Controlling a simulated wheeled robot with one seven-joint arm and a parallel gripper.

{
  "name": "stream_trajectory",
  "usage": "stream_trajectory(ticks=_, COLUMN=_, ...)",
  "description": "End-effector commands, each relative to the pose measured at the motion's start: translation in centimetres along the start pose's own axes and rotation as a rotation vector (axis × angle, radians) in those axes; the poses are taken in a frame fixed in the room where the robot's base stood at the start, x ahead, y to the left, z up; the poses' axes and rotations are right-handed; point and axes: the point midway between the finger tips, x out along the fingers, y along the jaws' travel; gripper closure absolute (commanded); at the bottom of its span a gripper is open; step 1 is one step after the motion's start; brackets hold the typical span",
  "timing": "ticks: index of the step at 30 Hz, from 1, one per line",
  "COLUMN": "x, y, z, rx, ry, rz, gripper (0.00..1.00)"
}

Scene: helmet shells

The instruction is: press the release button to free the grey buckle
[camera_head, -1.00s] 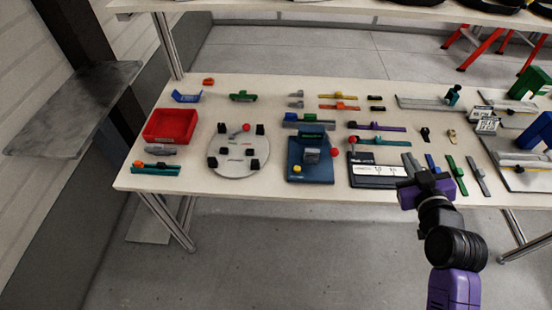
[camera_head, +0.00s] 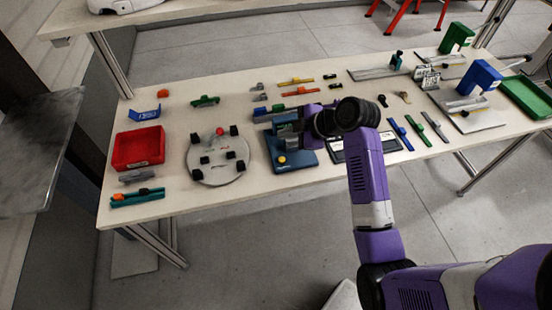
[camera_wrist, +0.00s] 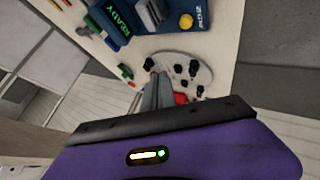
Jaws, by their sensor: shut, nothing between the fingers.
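The blue fixture plate (camera_head: 300,164) sits at the middle of the table, and a round yellow button (camera_head: 282,160) stands near its front left corner. In the wrist view the plate (camera_wrist: 172,20) is at the top, with the yellow button (camera_wrist: 186,20) to the right of the grey buckle (camera_wrist: 150,12). A dark display reading READY (camera_wrist: 118,18) is left of the buckle. My gripper (camera_wrist: 157,80) is shut and empty, apart from the button and buckle in that view. In the head view my wrist hides much of the buckle and the fixture's back.
A round grey board (camera_head: 217,172) with black blocks and a red knob stands left of the fixture. A red bin (camera_head: 138,149) is farther left. A black tray (camera_head: 372,148) lies right, beside several coloured straps. Bare table shows between the bin and board.

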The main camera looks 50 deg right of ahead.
Motion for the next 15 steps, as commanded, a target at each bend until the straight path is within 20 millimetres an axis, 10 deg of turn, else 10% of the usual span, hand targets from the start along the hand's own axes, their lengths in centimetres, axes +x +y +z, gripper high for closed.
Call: stream_trajectory(ticks=15, x=0.51, y=-0.33, z=0.35, rx=-0.003, ry=-0.001, rz=0.002, gripper=1.0)
